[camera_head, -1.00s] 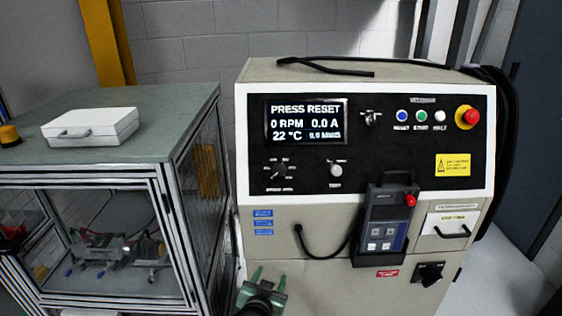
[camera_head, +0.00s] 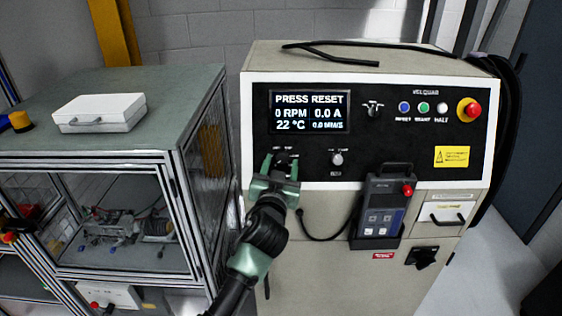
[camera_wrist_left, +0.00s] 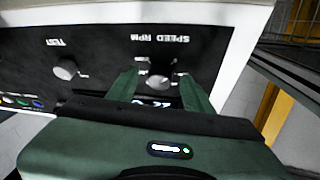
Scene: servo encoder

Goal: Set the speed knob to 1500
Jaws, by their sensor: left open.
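The speed knob (camera_wrist_left: 160,76) sits on the black control panel below the label "SPEED RPM", which appears upside down in the left wrist view. My left gripper (camera_head: 281,164) is in front of the panel, open. In the left wrist view its green fingers (camera_wrist_left: 160,82) stand on either side of the knob, with a gap showing. I cannot tell the knob's setting. The display (camera_head: 309,112) reads "PRESS RESET", 0 RPM, 0.0 A and 22 °C. My right gripper is not in view.
The test knob (camera_head: 337,158) is right of the speed knob. Above are a toggle (camera_head: 372,109), blue, green and white buttons, and a red emergency stop (camera_head: 469,109). A pendant (camera_head: 381,208) hangs below. A glass-sided cabinet with a white case (camera_head: 100,113) stands left.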

